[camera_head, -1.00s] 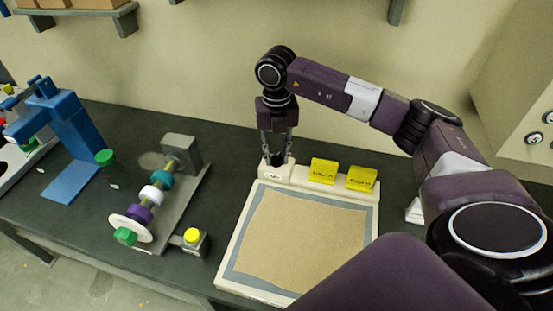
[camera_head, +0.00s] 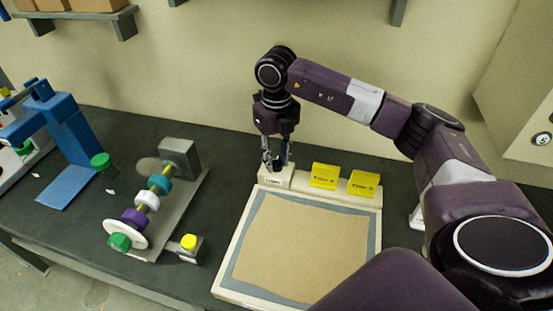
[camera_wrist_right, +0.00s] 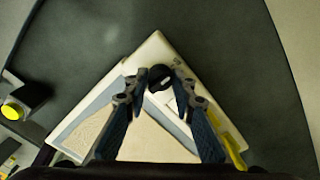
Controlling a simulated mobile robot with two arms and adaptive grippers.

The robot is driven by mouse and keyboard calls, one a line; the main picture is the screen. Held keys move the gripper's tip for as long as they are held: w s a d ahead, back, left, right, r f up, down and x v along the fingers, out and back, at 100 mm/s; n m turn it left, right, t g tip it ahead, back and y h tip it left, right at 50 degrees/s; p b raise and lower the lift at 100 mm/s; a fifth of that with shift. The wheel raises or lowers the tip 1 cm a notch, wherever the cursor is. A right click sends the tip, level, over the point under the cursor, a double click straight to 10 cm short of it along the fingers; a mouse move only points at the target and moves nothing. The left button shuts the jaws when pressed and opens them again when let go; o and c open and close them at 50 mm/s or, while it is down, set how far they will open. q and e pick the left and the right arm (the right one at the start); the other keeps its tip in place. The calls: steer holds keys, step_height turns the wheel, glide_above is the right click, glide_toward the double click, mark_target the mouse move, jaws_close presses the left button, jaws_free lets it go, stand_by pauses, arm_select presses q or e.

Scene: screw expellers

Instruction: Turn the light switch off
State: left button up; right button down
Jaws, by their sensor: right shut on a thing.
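The black light switch (camera_wrist_right: 160,78) is a small dark knob on the cream back-left corner block of a flat panel (camera_head: 228,279). In the right wrist view it sits between the fingertips of my right gripper (camera_wrist_right: 158,80). In the head view my right gripper (camera_head: 274,164) points straight down at this block (camera_head: 275,180), which carries a small white label too small to read. The gripper is shut on the switch, and its fingers largely hide it in the head view. My left gripper is not in view.
Two yellow blocks (camera_head: 324,176) (camera_head: 363,184) stand on the panel's back edge, right of the switch. To the left are a shaft with coloured rings (camera_head: 147,200), a yellow button (camera_head: 189,242) and a blue stand (camera_head: 70,135).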

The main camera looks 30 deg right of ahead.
mark_target(277, 160)
steer(key=shift+r, duration=0.1)
steer(key=c, duration=1.6)
jaws_free()
step_height(277, 160, up, 12)
